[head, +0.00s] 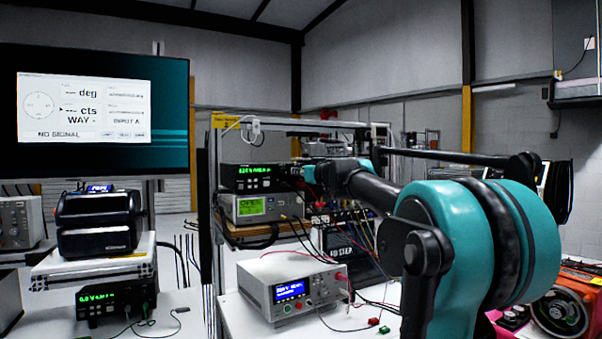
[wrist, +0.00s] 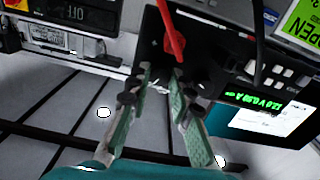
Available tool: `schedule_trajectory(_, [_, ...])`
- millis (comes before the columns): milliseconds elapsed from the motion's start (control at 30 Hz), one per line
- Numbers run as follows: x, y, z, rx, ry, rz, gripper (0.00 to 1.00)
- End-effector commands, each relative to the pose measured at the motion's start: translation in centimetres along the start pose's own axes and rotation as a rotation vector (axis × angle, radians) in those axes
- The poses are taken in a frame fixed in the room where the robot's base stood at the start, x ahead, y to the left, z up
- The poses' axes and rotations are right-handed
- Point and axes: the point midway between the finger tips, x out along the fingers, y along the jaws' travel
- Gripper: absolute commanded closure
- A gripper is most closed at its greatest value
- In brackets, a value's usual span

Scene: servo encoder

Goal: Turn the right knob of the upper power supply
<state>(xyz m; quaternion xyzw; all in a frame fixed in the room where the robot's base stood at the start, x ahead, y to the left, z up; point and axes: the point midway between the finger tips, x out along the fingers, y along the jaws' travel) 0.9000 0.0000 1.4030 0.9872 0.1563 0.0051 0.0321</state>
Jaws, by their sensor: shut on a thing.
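The upper power supply (head: 250,178) is a black box with green digits, on top of a grey instrument in the head view. In the wrist view its dark front (wrist: 215,75) appears turned over, with green digits and small buttons to the right. My gripper (wrist: 161,78) has its two green-padded fingers at the end of that front farthest from the digits, which is the right end in the head view. The fingers are closed around the right knob, which is mostly hidden between the fingertips. In the head view my gripper (head: 306,173) is at the supply's right edge, its fingertips hard to make out.
A red lead (wrist: 172,35) plugs into the front close by the fingertips. The grey instrument (head: 258,207) with a green screen sits directly below the supply. A white bench instrument (head: 290,287) with leads stands lower down. A large monitor (head: 150,110) is at left.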

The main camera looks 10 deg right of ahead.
Motion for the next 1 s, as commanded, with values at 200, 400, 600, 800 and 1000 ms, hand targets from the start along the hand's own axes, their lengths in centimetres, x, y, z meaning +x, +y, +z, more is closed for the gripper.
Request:
schedule_trajectory(200, [-0.01, -0.01, 0.0, 0.005, 0.0, 0.0, 1.0])
schedule_trajectory(400, [-0.01, 0.0, 0.0, 0.054, 0.0, 0.0, 1.0])
schedule_trajectory(600, [-0.01, 0.01, 0.0, 0.176, 0.0, 0.0, 1.0])
schedule_trajectory(800, [-0.01, 0.04, 0.01, 0.354, 0.0, 0.0, 1.0])
schedule_trajectory(1000, [-0.01, 0.06, 0.02, 0.545, 0.0, 0.0, 1.0])
